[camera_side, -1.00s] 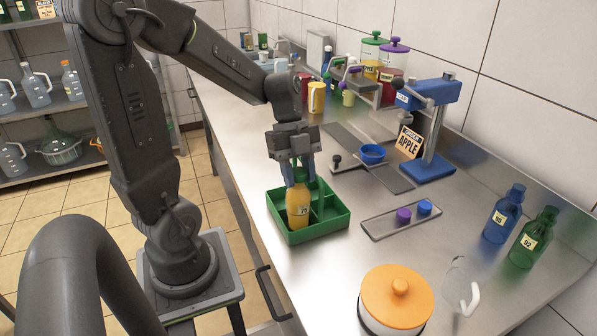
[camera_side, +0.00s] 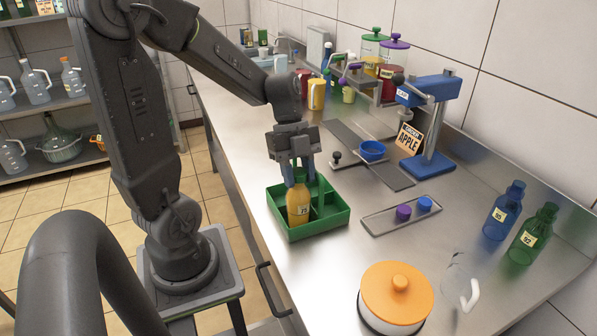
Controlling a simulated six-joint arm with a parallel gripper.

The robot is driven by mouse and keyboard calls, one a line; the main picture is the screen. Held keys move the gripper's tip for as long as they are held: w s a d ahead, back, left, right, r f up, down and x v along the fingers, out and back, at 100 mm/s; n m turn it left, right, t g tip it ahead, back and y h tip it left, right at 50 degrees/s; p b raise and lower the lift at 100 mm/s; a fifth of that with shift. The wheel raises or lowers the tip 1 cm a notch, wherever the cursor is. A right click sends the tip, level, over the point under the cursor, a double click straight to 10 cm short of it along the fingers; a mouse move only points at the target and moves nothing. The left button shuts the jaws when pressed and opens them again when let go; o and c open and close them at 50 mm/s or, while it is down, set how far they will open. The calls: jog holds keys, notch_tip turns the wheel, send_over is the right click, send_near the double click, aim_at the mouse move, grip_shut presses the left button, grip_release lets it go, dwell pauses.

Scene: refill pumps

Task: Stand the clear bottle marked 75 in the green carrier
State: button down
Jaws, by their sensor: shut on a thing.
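The clear bottle marked 75 (camera_side: 298,204) holds orange liquid and stands about upright inside the front left compartment of the green carrier (camera_side: 322,228). My gripper (camera_side: 296,176) points down from above and is shut on the bottle's neck. The fingers hide the top of the bottle. The carrier walls hide its base, so I cannot tell whether it touches the carrier floor. The carrier's other visible compartments look empty.
A tray (camera_side: 380,229) with a purple cap (camera_side: 403,213) and a blue cap (camera_side: 424,204) lies right of the carrier. A blue press (camera_side: 430,130), a blue bottle (camera_side: 503,212), a green bottle (camera_side: 532,236) and an orange-lidded pot (camera_side: 397,292) stand around.

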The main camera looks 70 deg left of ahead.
jog(key=c, duration=0.7)
grip_release()
jog(key=shift+o, duration=0.2)
jog(key=shift+f, duration=0.1)
jog(key=shift+r, duration=4.55)
jog(key=shift+s+d+n+y, duration=0.2)
jog(key=shift+d+n+y, duration=0.2)
jog(key=shift+d+n, duration=0.25)
jog(key=s+d+n+t+y, duration=0.3)
jog(key=s+d+n+t, duration=0.2)
jog(key=n, duration=1.1)
jog(key=shift+d+y, duration=0.4)
jog(key=shift+d, duration=0.7)
